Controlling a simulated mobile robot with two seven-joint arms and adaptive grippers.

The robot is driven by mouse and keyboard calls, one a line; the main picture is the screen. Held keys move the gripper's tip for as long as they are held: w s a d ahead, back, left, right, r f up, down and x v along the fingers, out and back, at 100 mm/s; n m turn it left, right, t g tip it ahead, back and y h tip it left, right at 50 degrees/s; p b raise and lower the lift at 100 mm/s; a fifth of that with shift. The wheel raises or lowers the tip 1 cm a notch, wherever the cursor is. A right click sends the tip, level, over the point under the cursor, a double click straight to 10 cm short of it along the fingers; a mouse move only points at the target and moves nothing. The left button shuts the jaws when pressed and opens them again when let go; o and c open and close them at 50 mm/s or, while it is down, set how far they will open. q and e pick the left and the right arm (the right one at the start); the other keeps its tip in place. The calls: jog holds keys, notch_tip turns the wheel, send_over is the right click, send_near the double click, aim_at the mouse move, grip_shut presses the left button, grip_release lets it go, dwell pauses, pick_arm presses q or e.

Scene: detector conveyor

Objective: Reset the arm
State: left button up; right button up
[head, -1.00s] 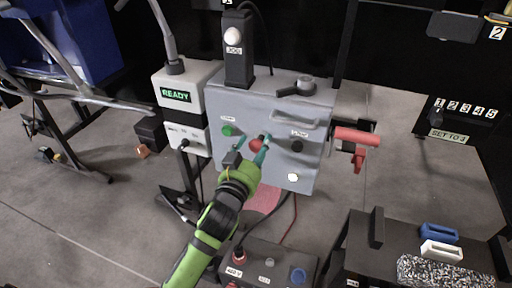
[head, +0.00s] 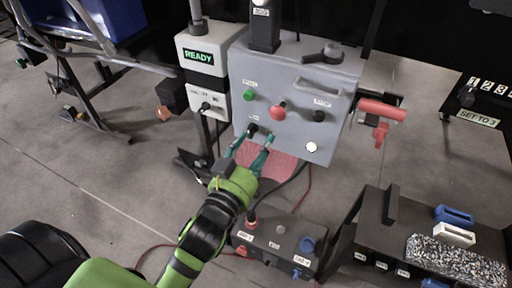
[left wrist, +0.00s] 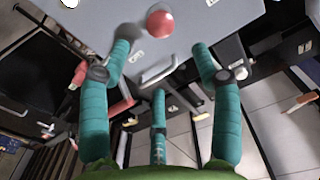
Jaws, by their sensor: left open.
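My left arm is green and black and reaches in from the bottom left in the head view. Its left gripper (head: 252,146) has teal fingers, spread open and empty. The fingers are in front of the lower left part of the grey control box (head: 270,80). In the left wrist view the teal fingers are apart, with a red button (left wrist: 160,23) beyond them. The head view shows a green button (head: 249,95), a red button (head: 278,109) and black knobs on the box front. My right gripper is not in view.
A white unit reading READY (head: 198,57) stands left of the box. A red handle (head: 382,109) sticks out at its right. A low black box with buttons (head: 275,243) and a dark bench with blue and white pieces (head: 454,234) stand below. Grey floor is open at left.

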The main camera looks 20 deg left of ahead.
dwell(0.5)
pick_arm(q)
notch_tip(320, 180, down, 21)
jog(key=d+g+p, duration=0.1)
jog(key=g+p, duration=0.3)
jog(key=g, duration=0.1)
jog(key=s+a+f+g+p, duration=0.1)
jog(key=s+f+g, duration=0.2)
jog(key=s+f, duration=0.35)
jog(key=s+f+g+p, duration=0.15)
jog(key=s+f, duration=0.25)
jog(key=f, duration=0.6)
jog(key=s+a+f+g+p, duration=0.1)
jog(key=s+a+f+g, duration=0.1)
jog(key=s, duration=0.6)
jog(key=s+a+f+g+p, duration=0.1)
jog(key=s+f+g, duration=0.2)
jog(key=s, duration=0.6)
jog(key=s+a+f+g+p, duration=0.1)
jog(key=s+a+f+g, duration=0.1)
jog(key=s+f, duration=0.4)
jog(key=shift+s+a+y, duration=0.3)
jog(key=shift+s+a, duration=0.05)
jog(key=shift+s, duration=0.9)
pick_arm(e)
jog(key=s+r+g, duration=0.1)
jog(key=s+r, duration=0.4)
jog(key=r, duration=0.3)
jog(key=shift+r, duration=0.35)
